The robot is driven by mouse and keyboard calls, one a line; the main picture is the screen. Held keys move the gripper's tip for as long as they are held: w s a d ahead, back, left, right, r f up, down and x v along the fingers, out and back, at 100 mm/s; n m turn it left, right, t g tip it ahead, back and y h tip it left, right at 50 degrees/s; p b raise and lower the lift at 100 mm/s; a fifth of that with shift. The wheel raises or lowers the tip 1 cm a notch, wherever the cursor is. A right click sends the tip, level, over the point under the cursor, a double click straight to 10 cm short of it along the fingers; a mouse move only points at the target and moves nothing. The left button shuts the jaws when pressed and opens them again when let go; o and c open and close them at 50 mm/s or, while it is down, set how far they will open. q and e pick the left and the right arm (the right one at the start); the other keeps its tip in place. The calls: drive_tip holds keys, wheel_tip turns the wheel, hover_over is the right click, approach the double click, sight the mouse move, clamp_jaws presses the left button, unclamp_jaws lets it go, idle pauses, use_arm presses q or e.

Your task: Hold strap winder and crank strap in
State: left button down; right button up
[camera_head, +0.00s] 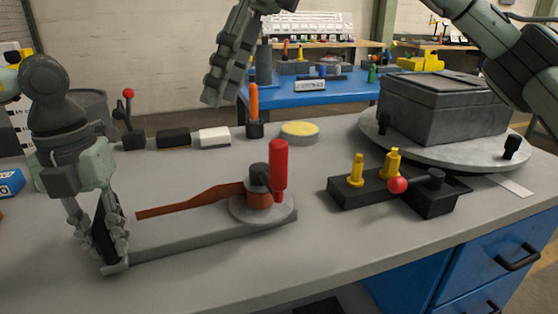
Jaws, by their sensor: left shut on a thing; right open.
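The strap winder has a long grey base (200,236) on the workbench. At its right end is a round disc with a brown-orange drum (259,197), a dark crank hub and an upright red crank handle (279,165). A brown-orange strap (195,202) runs left from the drum along the base. My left gripper (103,250) points down at the left end of the base and is shut on the dark upright grip (106,225) there. My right gripper (222,90) is open and empty, high above the back of the bench, away from the crank; its upper part is cut off by the frame.
A black block with yellow posts and a red-knobbed lever (397,185) stands right of the winder. Behind it a grey box (445,105) sits on a round plate. An orange-handled tool (254,105), a white-and-black cylinder (214,137) and a yellow disc (299,130) line the back. The front strip is clear.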

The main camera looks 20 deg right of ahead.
sight(279, 162)
drive_tip(key=d+h, duration=0.1)
drive_tip(key=d, duration=0.1)
drive_tip(key=s+d+h, duration=0.1)
drive_tip(key=d+h, duration=0.1)
drive_tip(key=s+d+h, duration=0.1)
drive_tip(key=d, duration=0.1)
drive_tip(key=shift+s+d+r+h, duration=0.1)
drive_tip(key=shift+s+h, duration=0.05)
drive_tip(key=shift+h, duration=0.25)
drive_tip(key=shift+d+f, duration=0.1)
drive_tip(key=shift+f, duration=0.2)
wheel_tip(279, 162, down, 11)
drive_tip(key=shift+f, duration=0.1)
clamp_jaws()
